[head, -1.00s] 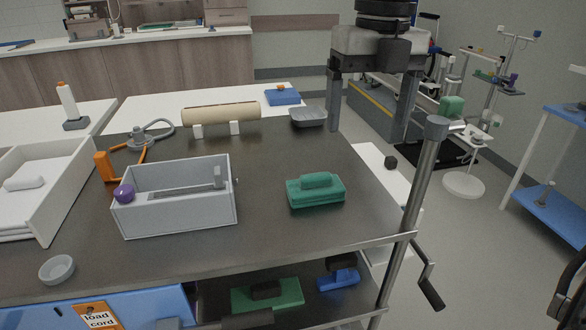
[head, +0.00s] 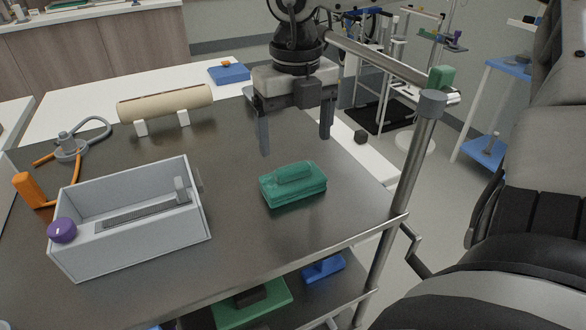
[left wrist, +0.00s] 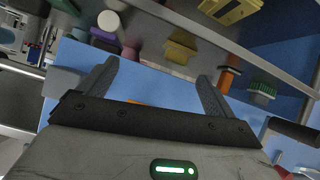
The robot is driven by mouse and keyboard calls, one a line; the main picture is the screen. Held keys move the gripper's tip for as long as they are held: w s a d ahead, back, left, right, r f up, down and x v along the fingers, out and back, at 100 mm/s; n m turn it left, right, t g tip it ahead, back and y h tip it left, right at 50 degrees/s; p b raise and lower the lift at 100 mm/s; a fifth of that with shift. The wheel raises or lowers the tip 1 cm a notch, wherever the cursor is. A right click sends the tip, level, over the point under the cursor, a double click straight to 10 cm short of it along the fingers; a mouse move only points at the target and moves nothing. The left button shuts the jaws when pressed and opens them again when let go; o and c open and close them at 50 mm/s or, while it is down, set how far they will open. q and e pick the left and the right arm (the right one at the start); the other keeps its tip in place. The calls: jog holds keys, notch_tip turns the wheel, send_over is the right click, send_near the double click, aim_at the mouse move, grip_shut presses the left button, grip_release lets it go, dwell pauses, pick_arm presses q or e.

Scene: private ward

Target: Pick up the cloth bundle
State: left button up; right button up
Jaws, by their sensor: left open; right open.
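The cloth bundle (head: 293,190) is a green folded block with a small roll on top. It lies flat on the dark table top in the head view. My right gripper (head: 295,142) is just beyond the bundle, fingers pointing down, spread apart and empty. It does not appear to touch the bundle. My left gripper (left wrist: 158,80) shows only in the left wrist view, with its fingers wide apart and nothing between them. The bundle cannot be made out in that view.
A grey open box (head: 135,240) with a purple knob (head: 62,230) stands left of the bundle. A beige roll (head: 165,103) lies on supports behind. A metal post (head: 402,165) rises at the table's right corner. The table around the bundle is clear.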

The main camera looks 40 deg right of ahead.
aim_at(293, 166)
jog(key=shift+a+f+p, duration=0.15)
jog(key=shift+f, duration=1.2)
jog(key=shift+a+f+p, duration=0.15)
jog(key=shift+f, duration=1.2)
jog(key=c, duration=1.1)
